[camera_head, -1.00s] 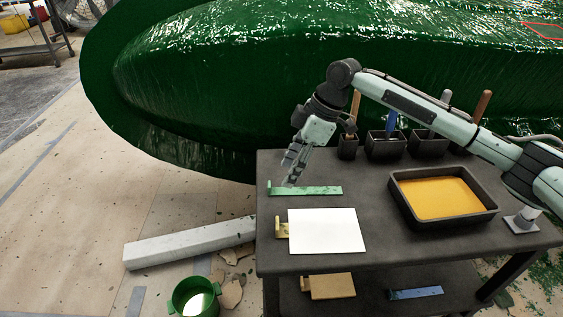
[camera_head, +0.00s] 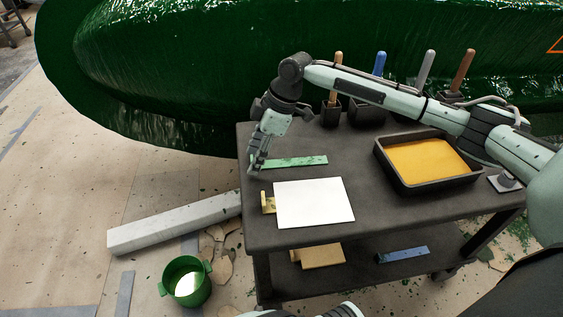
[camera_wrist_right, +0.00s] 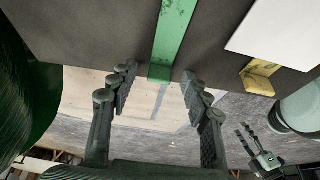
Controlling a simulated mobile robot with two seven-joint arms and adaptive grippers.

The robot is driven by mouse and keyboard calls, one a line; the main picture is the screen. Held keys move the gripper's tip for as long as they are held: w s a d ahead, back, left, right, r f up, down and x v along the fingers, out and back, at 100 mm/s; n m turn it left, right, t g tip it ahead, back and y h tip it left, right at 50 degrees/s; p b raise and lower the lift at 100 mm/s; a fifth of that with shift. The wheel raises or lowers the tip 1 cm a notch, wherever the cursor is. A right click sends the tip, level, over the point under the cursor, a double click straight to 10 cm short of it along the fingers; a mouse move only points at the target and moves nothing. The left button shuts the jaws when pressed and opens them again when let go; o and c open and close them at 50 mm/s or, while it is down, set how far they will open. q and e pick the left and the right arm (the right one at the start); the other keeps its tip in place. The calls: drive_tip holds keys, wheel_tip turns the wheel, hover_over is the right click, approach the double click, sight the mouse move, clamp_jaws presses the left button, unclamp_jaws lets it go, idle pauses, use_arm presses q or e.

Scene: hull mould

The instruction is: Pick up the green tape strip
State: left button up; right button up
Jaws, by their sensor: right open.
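The green tape strip (camera_head: 295,162) lies flat near the back left of the dark cart top. It also shows in the right wrist view (camera_wrist_right: 175,30), with its near end at the cart's edge.
A white sheet (camera_head: 315,203) with a brass piece (camera_head: 268,202) lies in front of the strip. A black tray of yellow material (camera_head: 428,162) stands to the right. Handled tools in black holders line the back, beside the green hull (camera_head: 200,70). A green pot (camera_head: 186,283) stands on the floor.

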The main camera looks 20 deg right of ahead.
drive_tip(key=c, duration=1)
drive_tip(key=shift+o, duration=0.2)
drive_tip(key=shift+r, duration=0.15)
